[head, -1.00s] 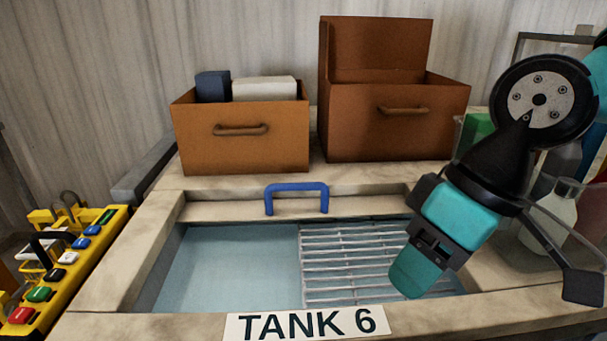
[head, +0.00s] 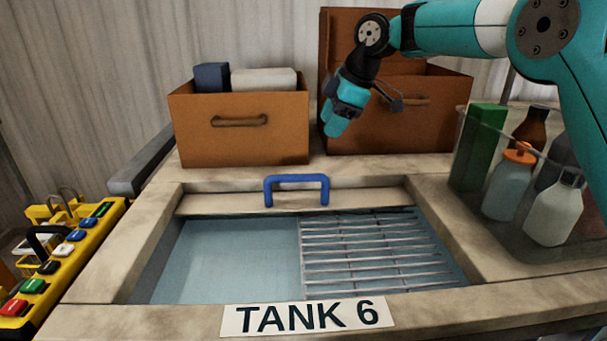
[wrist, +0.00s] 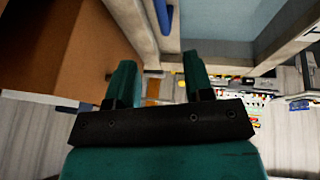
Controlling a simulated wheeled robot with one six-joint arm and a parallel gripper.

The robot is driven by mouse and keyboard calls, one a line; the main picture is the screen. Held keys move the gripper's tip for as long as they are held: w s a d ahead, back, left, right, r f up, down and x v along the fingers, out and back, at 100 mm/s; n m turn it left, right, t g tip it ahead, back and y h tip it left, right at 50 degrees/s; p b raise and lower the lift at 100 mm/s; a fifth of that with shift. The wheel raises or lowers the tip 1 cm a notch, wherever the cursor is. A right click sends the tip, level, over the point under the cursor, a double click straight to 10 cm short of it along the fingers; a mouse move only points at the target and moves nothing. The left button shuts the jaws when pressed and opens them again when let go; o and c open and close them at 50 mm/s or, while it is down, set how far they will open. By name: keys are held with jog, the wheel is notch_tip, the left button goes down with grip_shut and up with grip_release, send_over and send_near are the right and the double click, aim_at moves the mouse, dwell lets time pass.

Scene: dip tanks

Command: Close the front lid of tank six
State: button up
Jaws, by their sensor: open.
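Tank six is a stone-coloured basin (head: 95,322) with a "TANK 6" label (head: 308,316) on its front edge. Its opening shows pale blue liquid on the left and a metal grate (head: 375,255) on the right. A pale lid strip (head: 225,202) with a blue handle (head: 296,180) shows along the back of the opening, which is largely uncovered. My gripper (head: 335,124) is open and empty, pointing down above and behind the handle, a little to its right, apart from it. In the wrist view, the fingers (wrist: 158,82) are spread, with the blue handle (wrist: 163,14) above them.
Behind the tank stand an orange-brown box (head: 240,145) with items in it and a taller brown box (head: 430,125) close behind my gripper. A clear bin (head: 465,165) of bottles is at the right. A yellow button panel (head: 75,260) is at the left.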

aim_at(302, 175)
jog(key=p+x, duration=0.2)
jog(key=x, duration=1.3)
jog(key=shift+s+f+p, duration=0.1)
jog(key=shift+f+p, duration=0.05)
jog(key=shift+p, duration=0.15)
grip_shut()
